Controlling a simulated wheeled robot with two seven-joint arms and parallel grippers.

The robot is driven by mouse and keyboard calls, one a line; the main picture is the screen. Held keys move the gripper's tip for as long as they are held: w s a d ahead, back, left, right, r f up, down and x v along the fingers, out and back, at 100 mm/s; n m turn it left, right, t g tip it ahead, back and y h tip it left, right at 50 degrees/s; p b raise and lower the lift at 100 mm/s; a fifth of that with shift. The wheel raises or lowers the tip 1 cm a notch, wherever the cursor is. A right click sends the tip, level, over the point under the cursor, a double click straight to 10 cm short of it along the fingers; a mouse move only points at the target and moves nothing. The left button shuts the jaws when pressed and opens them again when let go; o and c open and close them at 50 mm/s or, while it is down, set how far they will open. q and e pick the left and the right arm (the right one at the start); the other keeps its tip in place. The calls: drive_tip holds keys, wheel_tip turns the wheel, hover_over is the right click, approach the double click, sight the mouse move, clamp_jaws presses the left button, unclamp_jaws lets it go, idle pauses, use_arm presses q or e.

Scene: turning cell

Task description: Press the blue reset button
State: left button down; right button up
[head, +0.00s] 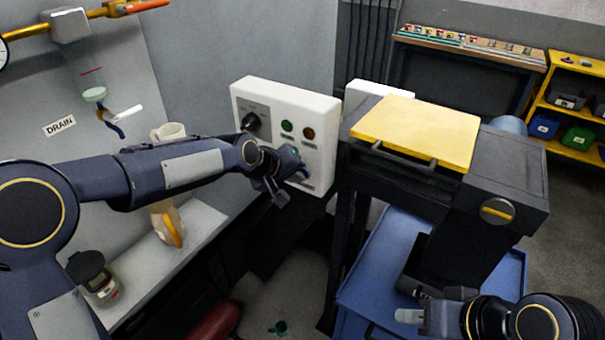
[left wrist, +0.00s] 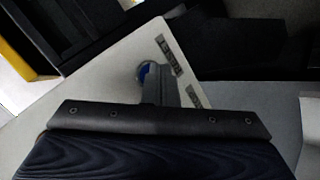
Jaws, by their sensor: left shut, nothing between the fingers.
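The blue reset button (left wrist: 144,75) shows in the left wrist view as a small blue disc in a pale ring on the white control panel (head: 318,108). My left gripper (head: 297,172) is shut and empty, with its fingertips at the lower right part of the panel. In the left wrist view the fingers (left wrist: 157,78) overlap the button's right side and hide part of it. I cannot tell whether they touch it. In the head view the gripper largely hides the button. My right gripper (head: 410,316) is low at the right; its jaw opening is unclear.
The panel also carries a black knob (head: 251,122), a green button (head: 287,126) and a dark red button (head: 308,133). A dark machine with a yellow lid (head: 418,130) stands right of the panel, above a blue tray (head: 385,262). A jar (head: 98,280) stands on the left ledge.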

use_arm(q)
drive_tip(key=shift+s+a+b, duration=0.4)
drive_tip(key=shift+s+a, duration=0.1)
drive_tip(key=shift+s, duration=0.1)
drive_tip(key=shift+s, duration=0.1)
drive_tip(key=s+a+b, duration=0.1)
drive_tip(key=s, duration=0.1)
drive_tip(key=s+a+b, duration=0.1)
drive_tip(key=s+a, duration=0.1)
idle(0.5)
drive_tip(key=shift+w, duration=0.1)
idle(0.4)
